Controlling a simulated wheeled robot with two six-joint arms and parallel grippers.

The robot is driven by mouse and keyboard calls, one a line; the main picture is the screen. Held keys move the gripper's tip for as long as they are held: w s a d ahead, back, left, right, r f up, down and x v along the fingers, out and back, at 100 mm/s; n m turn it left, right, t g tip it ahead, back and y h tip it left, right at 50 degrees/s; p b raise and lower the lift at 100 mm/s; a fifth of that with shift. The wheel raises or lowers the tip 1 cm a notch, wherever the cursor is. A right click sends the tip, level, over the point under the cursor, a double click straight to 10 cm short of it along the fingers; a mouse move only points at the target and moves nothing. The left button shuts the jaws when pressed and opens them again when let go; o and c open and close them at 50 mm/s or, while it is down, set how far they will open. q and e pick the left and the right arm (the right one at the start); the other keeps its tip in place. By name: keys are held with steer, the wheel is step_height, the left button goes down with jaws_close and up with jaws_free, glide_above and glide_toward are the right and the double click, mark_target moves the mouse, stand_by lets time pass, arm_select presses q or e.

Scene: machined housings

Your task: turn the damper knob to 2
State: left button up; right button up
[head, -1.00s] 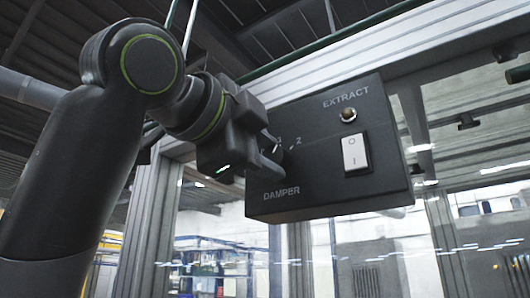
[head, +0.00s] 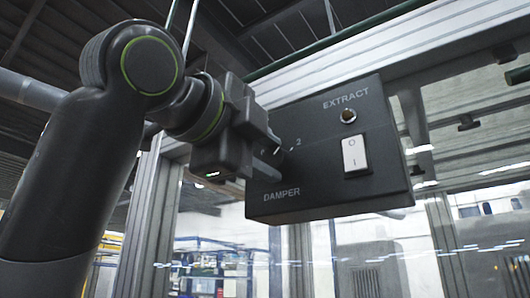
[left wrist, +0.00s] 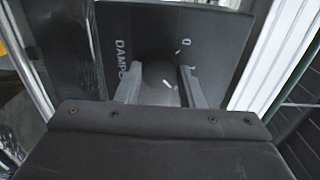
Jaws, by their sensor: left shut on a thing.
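The dark control box (head: 320,185) hangs on the frame, with the word DAMPER low on its face. My left gripper (head: 273,151) is at the damper knob, shut on it; the knob is mostly hidden by the fingers in the head view. The figure 2 (head: 298,142) shows just right of the knob. In the left wrist view the round dark knob (left wrist: 161,90) sits between the two fingers, with a pale mark on it. The figures 0 (left wrist: 183,42) and 1 (left wrist: 193,67) show beside it. My right gripper is not in view.
A metal post (head: 150,215) stands behind my left arm. Clear panels lie beyond.

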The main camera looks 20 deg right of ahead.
arm_select(q)
steer(key=o, duration=1)
steer(key=shift+s+a, duration=0.1)
steer(key=shift+s+a+f+b, duration=0.1)
steer(key=shift+s+a+b, duration=0.15)
steer(key=shift+b, duration=0.15)
steer(key=b+v, duration=0.6)
steer(key=v, duration=1)
steer(key=shift+s+a+b, duration=0.15)
steer(key=shift+a+b, duration=0.1)
steer(key=shift+b, duration=0.15)
